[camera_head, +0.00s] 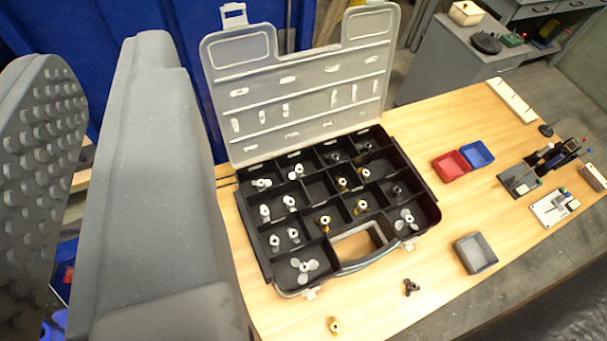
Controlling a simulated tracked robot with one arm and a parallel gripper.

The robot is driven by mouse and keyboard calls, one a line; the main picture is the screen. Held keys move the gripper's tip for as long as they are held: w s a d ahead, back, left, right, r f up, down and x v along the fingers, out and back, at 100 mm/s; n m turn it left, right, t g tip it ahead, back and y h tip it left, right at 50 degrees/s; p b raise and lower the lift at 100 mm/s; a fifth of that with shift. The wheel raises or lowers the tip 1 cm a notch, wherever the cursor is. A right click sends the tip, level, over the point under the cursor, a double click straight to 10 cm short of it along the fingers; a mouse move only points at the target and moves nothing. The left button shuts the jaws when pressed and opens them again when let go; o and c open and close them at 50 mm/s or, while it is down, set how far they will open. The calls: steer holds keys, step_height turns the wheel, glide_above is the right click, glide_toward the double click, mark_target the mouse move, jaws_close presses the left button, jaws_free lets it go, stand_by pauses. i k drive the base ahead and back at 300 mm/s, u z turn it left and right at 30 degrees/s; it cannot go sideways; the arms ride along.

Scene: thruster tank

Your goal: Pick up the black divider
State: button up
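An open organizer case (435,215) stands on the wooden table with its clear lid raised at the back. Black dividers (308,210) split its tray into compartments. Two thin dark strips (228,180) lie by the case's left side, partly hidden behind my finger; I cannot tell whether they are loose dividers. My gripper (97,110) fills the left of the view, with a dimpled pad on its left finger and a smooth grey right finger. The fingers are apart, with nothing visible between them. The gripper is left of the case and appears nearer the camera.
White, brass and dark propellers sit in the compartments. A brass part (334,326) and a dark propeller (411,287) lie in front. Tools are farther right. The front table area is mostly clear.

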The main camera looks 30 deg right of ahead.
mark_target(355, 180)
steer(key=u, duration=2.05)
steer(key=k, duration=1.25)
steer(key=z, duration=2.4)
steer(key=i, duration=1)
